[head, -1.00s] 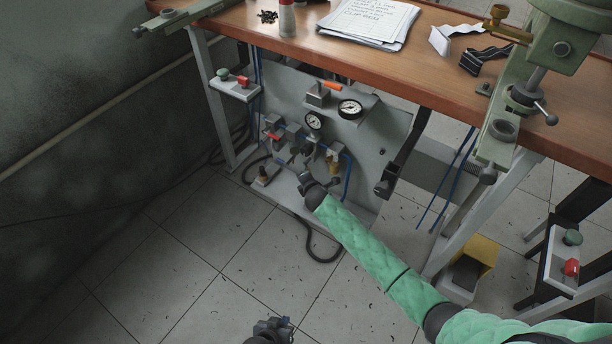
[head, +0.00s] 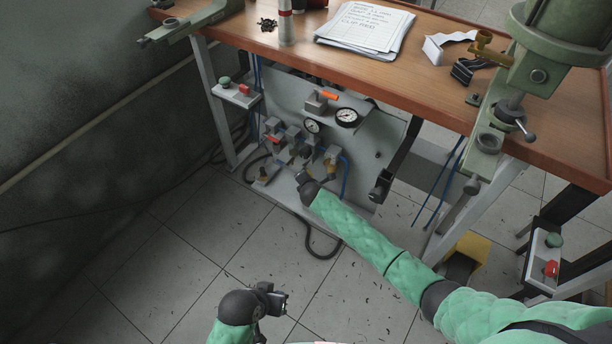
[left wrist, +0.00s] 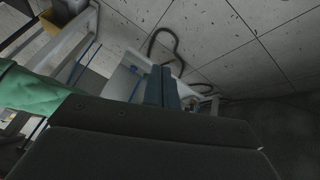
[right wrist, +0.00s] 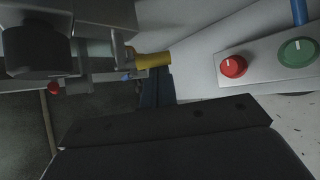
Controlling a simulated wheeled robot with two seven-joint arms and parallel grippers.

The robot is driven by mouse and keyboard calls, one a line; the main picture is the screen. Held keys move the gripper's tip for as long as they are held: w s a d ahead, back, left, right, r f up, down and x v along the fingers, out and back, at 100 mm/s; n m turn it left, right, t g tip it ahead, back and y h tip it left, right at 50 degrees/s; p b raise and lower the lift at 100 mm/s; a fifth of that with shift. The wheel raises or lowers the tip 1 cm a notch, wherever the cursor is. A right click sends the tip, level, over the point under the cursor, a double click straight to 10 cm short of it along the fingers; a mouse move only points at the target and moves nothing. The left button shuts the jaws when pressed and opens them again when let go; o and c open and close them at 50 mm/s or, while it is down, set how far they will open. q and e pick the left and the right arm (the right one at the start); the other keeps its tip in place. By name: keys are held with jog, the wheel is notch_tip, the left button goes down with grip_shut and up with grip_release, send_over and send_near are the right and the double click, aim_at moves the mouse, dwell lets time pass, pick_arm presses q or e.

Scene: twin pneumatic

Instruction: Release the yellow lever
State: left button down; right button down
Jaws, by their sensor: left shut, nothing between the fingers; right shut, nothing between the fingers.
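In the right wrist view a yellow cylindrical piece (right wrist: 153,60), apparently the yellow lever, sticks out sideways from a grey metal fitting, just in front of my right fingers (right wrist: 156,86). Contact between them cannot be told. In the head view a small yellow part (head: 331,162) shows low on the pneumatic panel (head: 375,130), beside my right gripper (head: 304,180). My right gripper is shut and empty. My left gripper (head: 277,299) is shut and empty above the floor, well in front of the panel; its fingers (left wrist: 160,88) also show in the left wrist view.
The panel carries gauges (head: 347,117), an orange-handled valve (head: 328,96) and a red lever (head: 272,139). Red (right wrist: 233,65) and green (right wrist: 297,52) knobs sit right of my right fingers. The bench (head: 420,80) overhangs the panel. A black hose (head: 318,243) lies on the floor.

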pick_arm(q)
jog(key=s+a+r+g+y+p, duration=0.1)
jog(key=s+a+r+p, duration=0.1)
jog(key=r, duration=0.6)
jog(key=shift+a+r+p, duration=0.15)
jog(key=shift+a+p, duration=0.5)
jog(key=shift+a, duration=0.45)
pick_arm(e)
jog(key=shift+d+r+g+h, duration=0.2)
jog(key=shift+r+g+h, duration=0.1)
jog(key=shift+g+h, duration=0.1)
jog(key=shift+a, duration=0.15)
pick_arm(q)
jog(key=shift+d, duration=0.1)
pick_arm(e)
jog(key=shift+w+a, duration=0.4)
jog(key=shift+a, duration=0.1)
pick_arm(q)
jog(key=shift+w, duration=0.1)
